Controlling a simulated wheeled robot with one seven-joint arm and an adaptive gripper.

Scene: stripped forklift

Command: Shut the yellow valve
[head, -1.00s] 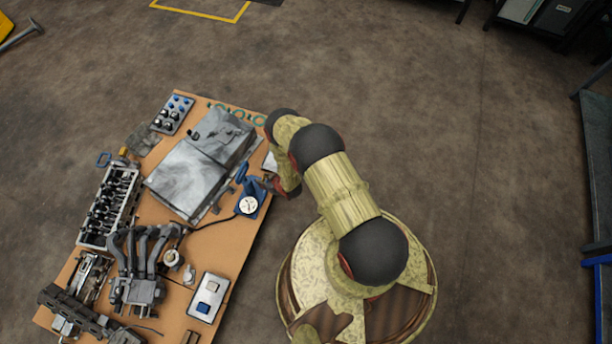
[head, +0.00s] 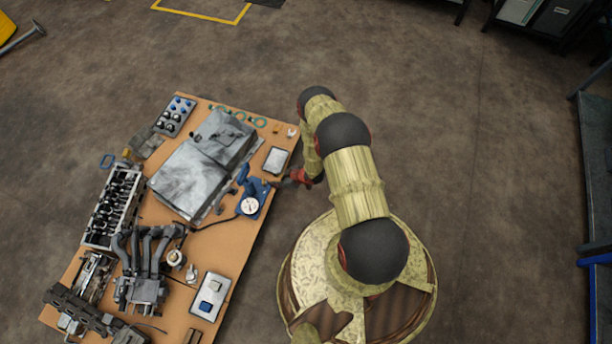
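A blue unit (head: 247,199) with a round white gauge (head: 250,206) stands near the right edge of the brown bench top (head: 225,244). My gripper (head: 286,180), with red parts, is at the bench edge just right of this unit. The fingers are small and partly hidden, so I cannot tell whether they are open or touch it. A small yellowish part shows between the gripper and the blue unit; I cannot tell if it is the valve's handle.
A large grey case (head: 188,180) lies behind the gauge unit. A small grey tray (head: 277,160) is just above the gripper. An engine block (head: 112,205), dark manifold pipes (head: 146,246) and a two-button panel (head: 209,296) fill the left and front.

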